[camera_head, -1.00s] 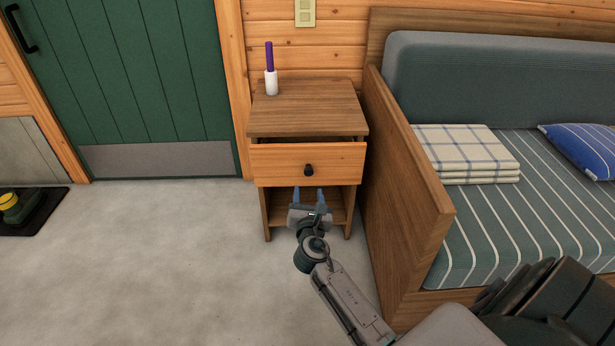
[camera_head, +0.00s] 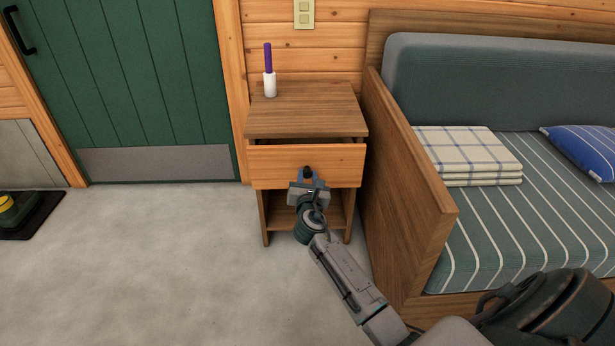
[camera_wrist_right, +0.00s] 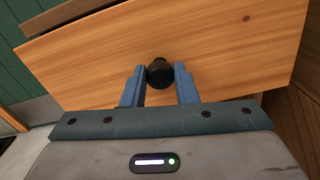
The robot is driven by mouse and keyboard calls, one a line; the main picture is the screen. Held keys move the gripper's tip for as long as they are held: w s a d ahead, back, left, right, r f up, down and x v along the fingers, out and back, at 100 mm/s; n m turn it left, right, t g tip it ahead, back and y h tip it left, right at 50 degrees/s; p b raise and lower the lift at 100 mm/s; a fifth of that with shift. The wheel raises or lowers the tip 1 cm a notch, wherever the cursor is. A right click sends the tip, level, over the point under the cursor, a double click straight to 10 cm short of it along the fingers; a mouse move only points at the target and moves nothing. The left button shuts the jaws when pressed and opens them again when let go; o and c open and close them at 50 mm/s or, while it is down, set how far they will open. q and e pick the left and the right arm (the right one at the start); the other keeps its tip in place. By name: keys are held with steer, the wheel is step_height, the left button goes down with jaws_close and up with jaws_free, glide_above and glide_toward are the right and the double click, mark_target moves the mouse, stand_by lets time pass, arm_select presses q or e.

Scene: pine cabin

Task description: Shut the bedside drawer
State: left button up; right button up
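The bedside drawer (camera_head: 275,165) stands partly pulled out of the wooden nightstand (camera_head: 305,112), with a dark gap above its front. Its black round knob (camera_wrist_right: 159,73) shows in the wrist view. My right gripper (camera_wrist_right: 158,80) is at the drawer front, with one blue finger on each side of the knob. The right finger is close to the knob; whether either finger touches it I cannot tell. In the head view the right gripper (camera_head: 307,176) covers the middle of the drawer front and much of the knob. My left gripper is not in view.
A purple and white bottle-like object (camera_head: 270,85) stands on the nightstand top. The wooden bed side (camera_head: 405,170) rises close on the right. A green door (camera_head: 140,75) is at the back left.

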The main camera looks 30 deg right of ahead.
mark_target(307, 167)
jaws_close()
steer(key=x, duration=0.4)
steer(key=shift+w, duration=0.1)
steer(key=shift+r, duration=0.2)
steer(key=shift+o, duration=1.1)
jaws_free()
steer(key=o, duration=0.4)
steer(key=shift+w+f, duration=0.1)
steer(key=shift+f, duration=0.05)
